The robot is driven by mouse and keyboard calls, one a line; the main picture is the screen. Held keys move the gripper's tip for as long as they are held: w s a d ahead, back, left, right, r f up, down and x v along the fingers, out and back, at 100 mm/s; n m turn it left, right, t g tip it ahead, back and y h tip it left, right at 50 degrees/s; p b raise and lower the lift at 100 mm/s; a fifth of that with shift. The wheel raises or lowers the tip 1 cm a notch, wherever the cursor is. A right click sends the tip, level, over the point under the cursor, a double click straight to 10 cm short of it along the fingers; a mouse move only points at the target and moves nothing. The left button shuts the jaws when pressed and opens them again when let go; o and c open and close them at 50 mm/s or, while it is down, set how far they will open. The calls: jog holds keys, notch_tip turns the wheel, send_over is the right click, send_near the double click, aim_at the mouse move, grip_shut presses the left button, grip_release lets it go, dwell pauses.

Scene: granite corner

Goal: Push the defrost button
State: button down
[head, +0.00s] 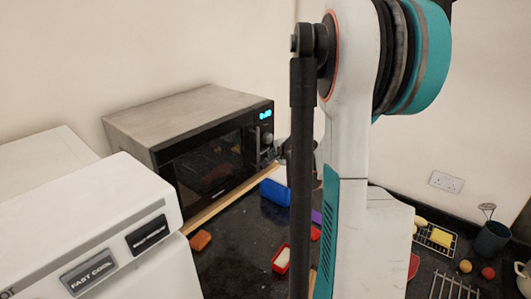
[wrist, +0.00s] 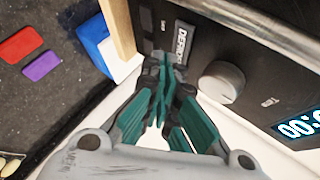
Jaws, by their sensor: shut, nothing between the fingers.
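The defrost button (wrist: 184,38) is a dark key with pale lettering, partly legible, on the microwave's black control panel in the wrist view. My gripper (wrist: 164,62) is shut and empty, with its teal fingers together and the dark tips close beside the button, overlapping its lower edge in the picture. I cannot tell whether the tips touch the panel. The microwave (head: 196,114) stands on the counter in the head view, its door shut and its blue display (head: 265,114) lit. The button is not readable there, and my arm hides most of the gripper.
A round silver knob (wrist: 222,82) sits right of the fingers in the wrist view. A wooden strip (wrist: 117,27) and a blue-and-white box (wrist: 93,40) are to the left. A white appliance (head: 95,205) with labelled buttons stands at front left; a wire rack (head: 437,238) is at right.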

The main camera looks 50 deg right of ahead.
jog(key=s+b, duration=0.1)
jog(key=s, duration=0.5)
jog(key=shift+d, duration=0.25)
dwell(1.4)
